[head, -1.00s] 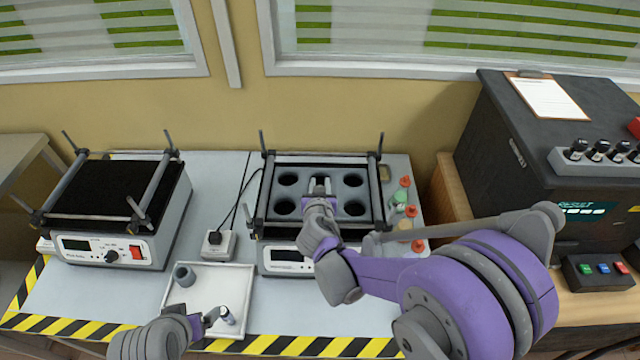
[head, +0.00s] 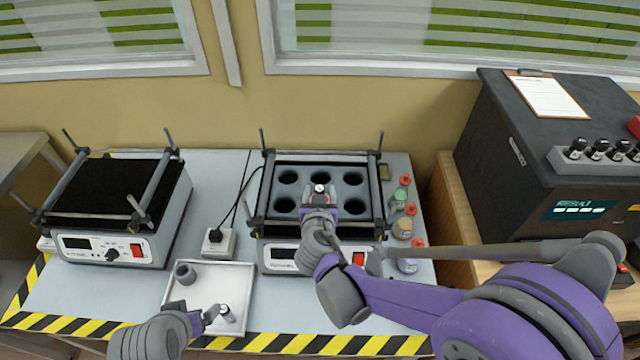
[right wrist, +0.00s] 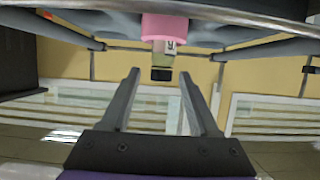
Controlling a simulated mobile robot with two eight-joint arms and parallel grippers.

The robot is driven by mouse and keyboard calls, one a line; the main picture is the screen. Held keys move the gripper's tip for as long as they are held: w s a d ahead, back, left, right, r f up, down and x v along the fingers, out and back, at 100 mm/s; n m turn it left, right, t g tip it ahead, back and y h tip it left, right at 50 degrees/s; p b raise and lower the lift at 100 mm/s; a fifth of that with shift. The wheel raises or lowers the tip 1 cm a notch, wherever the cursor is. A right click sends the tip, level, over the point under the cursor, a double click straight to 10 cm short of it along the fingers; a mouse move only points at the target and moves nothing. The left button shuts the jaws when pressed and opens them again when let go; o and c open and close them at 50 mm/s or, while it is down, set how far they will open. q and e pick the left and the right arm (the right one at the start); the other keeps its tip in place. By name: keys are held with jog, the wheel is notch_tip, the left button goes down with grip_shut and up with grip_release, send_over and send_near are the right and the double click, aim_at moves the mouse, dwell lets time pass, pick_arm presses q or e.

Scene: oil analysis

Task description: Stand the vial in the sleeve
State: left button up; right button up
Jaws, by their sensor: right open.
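A vial (head: 319,188) with a dark cap shows just beyond my right gripper, over the wells of the right-hand device. In the right wrist view, which is upside down, the vial (right wrist: 162,62) has a pale label and stands cap up in a pink sleeve (right wrist: 178,28). Its lower part is hidden inside the sleeve. My right gripper (right wrist: 160,85) is open, with its fingertips short of the vial and nothing between them.
The right-hand device (head: 268,215) has several dark round wells and upright corner rods. A grey cup (head: 185,273) stands on the white tray (head: 240,275). Several red-capped bottles (head: 403,228) line the device's right side. A black-topped device (head: 105,195) stands at left.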

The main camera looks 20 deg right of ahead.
pick_arm(q)
jog(key=shift+w+r, duration=0.2)
jog(key=shift+r, duration=0.25)
pick_arm(e)
jog(key=s+d+n+g+y, duration=0.1)
jog(key=s+d+g+y, duration=0.1)
jog(key=s, duration=0.9)
jog(key=s+d+n+g+y, duration=0.1)
jog(key=s+g, duration=0.4)
jog(key=s, duration=0.5)
jog(key=shift+s+d+f+n+y, duration=0.3)
jog(key=shift+s+d+n+y, duration=0.1)
jog(key=shift+d+n, duration=0.15)
